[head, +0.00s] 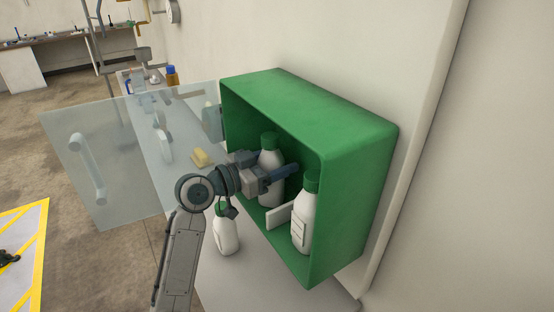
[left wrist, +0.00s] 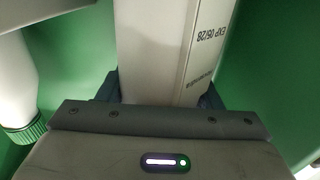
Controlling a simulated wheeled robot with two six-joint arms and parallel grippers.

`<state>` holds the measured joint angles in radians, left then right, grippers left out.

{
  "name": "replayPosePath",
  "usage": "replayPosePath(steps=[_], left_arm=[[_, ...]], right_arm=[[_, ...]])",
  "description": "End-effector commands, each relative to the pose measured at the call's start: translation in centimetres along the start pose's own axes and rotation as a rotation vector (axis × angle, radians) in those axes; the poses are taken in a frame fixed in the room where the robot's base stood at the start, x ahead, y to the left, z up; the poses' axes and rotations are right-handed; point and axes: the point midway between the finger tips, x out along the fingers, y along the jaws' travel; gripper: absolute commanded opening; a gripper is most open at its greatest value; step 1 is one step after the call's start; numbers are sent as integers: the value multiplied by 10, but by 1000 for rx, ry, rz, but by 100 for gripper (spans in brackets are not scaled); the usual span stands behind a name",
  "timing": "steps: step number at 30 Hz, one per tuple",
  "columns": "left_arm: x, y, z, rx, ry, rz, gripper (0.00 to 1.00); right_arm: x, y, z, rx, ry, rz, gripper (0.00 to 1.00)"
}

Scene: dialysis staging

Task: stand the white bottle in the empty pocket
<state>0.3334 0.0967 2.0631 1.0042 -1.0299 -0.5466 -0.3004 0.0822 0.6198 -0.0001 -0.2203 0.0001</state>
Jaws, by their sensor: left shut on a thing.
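My left gripper (head: 280,172) reaches into the green open-fronted box (head: 310,100) and is shut on a white bottle with a green cap (head: 269,144). The bottle looks upright, inside the box, left of a low white divider (head: 279,216). I cannot tell whether its base touches the box floor. In the left wrist view the held white bottle (left wrist: 165,45) shows upside-down "EXP 05/28" print; its cap is hidden. A second white bottle (head: 303,222) stands right of the divider. It also shows in the left wrist view (left wrist: 14,85). My right gripper is not in view.
Another white bottle (head: 225,235) stands outside the box on the grey counter (head: 230,275), below my wrist. A clear door panel (head: 100,150) is swung out to the left. A yellow item (head: 201,158) lies farther back on the counter. The wall is close on the right.

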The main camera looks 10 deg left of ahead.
Motion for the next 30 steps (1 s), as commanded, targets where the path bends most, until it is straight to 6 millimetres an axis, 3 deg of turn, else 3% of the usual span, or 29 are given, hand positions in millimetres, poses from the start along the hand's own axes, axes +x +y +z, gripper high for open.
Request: replayPosePath(steps=[3,4,7,19,30], left_arm=[[0,0,3,1,2,0,23],[0,0,4,0,0,0,61],[0,0,2,0,0,0,81],[-2,0,-1,1,-1,0,81],[-52,-1,4,6,-3,-2,81]], right_arm=[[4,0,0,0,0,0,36],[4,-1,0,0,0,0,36],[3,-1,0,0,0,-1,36],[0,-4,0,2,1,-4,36],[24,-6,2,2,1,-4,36]])
